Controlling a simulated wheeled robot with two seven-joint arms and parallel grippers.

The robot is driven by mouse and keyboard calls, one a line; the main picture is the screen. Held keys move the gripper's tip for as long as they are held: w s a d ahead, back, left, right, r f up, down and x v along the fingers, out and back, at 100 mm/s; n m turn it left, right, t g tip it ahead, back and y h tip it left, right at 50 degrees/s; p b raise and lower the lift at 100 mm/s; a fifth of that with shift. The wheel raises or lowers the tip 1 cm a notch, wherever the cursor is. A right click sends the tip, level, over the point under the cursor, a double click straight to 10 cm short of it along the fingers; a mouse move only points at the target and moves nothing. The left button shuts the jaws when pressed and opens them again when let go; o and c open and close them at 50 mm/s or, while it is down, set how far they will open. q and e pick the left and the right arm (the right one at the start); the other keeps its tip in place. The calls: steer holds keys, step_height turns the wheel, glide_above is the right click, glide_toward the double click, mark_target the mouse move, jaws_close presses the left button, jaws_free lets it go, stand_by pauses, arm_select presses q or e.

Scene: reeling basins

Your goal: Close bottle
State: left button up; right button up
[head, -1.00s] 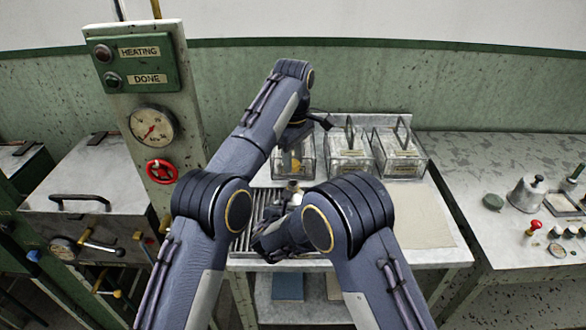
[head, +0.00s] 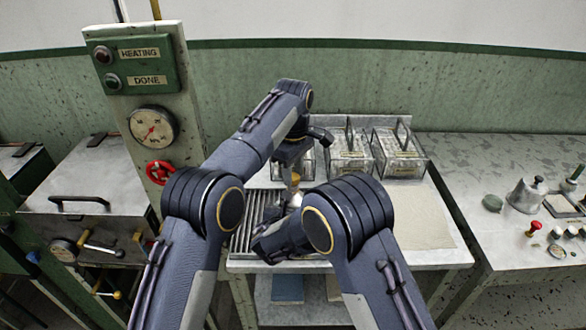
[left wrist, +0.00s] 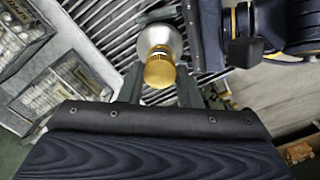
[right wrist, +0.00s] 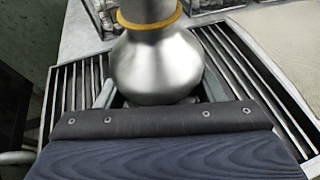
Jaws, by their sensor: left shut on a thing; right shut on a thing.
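A silver, round-bodied bottle (right wrist: 157,68) stands upright over the slatted rack, with a yellow band around its neck in the right wrist view. My right gripper (right wrist: 157,95) is shut on the lower part of its body. A yellow cap (left wrist: 160,70) is between the fingers of my left gripper (left wrist: 158,88), which is shut on it. The cap lines up over the bottle (left wrist: 158,38) in the left wrist view. In the head view the cap (head: 296,178) is just above the bottle (head: 296,198); whether they touch I cannot tell. My right arm hides part of the bottle there.
Clear glass boxes (head: 398,155) with handles stand at the back of the table, behind my left gripper. The slatted rack (head: 250,225) lies under the bottle. A beige cloth (head: 425,220) covers the table to the right. A gauge post (head: 160,100) rises at left.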

arm_select(q)
steer(key=shift+f, duration=0.45)
steer(key=shift+f, duration=0.55)
